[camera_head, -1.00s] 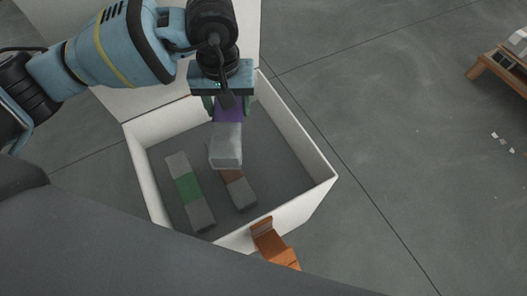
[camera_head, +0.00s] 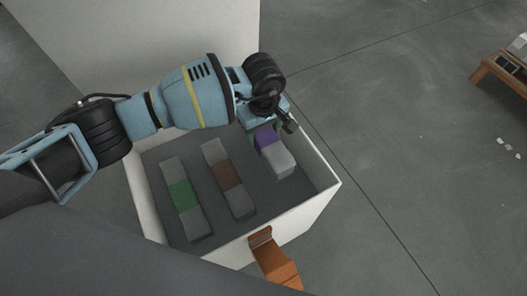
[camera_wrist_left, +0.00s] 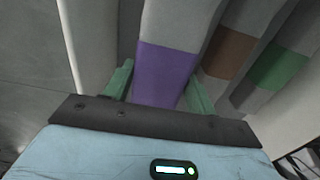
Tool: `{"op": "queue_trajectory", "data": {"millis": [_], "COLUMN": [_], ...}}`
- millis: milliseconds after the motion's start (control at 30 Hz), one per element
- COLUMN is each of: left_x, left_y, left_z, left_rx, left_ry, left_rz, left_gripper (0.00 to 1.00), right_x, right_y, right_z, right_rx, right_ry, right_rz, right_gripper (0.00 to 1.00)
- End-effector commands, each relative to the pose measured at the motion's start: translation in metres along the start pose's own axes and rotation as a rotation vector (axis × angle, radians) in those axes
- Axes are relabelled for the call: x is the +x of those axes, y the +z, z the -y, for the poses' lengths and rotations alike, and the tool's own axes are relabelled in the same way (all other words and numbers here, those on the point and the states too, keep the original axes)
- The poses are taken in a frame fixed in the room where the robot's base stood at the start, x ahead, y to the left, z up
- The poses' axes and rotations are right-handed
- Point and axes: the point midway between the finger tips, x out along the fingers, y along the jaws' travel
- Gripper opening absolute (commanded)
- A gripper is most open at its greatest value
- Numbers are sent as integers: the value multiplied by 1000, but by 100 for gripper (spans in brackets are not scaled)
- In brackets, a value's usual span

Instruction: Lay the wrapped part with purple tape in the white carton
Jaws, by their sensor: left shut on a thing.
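The wrapped part with purple tape (camera_head: 280,161) is a grey block with a purple band, in the right part of the white carton (camera_head: 318,204). My left gripper (camera_head: 265,132) is shut on it at the purple band. In the left wrist view the purple band (camera_wrist_left: 165,75) sits between the two green fingers of my left gripper (camera_wrist_left: 158,92). Whether the block touches the carton floor I cannot tell. My right gripper is not in view.
Two other wrapped parts lie in the carton, one with green tape (camera_head: 184,195) and one with brown tape (camera_head: 228,176). An orange bracket-like piece (camera_head: 272,258) is at the carton's front wall. A wooden stand (camera_head: 503,68) is far right on open floor.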

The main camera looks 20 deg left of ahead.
Motion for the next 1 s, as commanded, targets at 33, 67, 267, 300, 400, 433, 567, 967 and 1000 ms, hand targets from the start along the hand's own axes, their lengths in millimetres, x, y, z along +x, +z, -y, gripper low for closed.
{"op": "queue_trajectory", "data": {"millis": [33,67,267,300,400,433,567,967,1000], "left_x": [11,16,35,35,35,37,52,84,84], "left_y": [1,1,0,0,0,0,1,0,0], "left_z": [0,0,0,-1,-1,-1,0,-1,-1], "left_rx": [0,0,0,1,1,1,1,1,1], "left_ry": [-1,-1,1,2,2,2,0,3,3], "left_rz": [3,4,2,1,1,1,4,1,1], "left_gripper": [15,15,15,15,15,15,15,15,15], "right_x": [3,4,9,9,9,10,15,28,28], "right_y": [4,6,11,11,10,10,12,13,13], "right_z": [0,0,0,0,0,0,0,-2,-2], "right_rx": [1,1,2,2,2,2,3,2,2], "right_ry": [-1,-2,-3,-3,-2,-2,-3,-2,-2], "right_rz": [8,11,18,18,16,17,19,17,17], "right_gripper": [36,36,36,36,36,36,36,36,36]}}
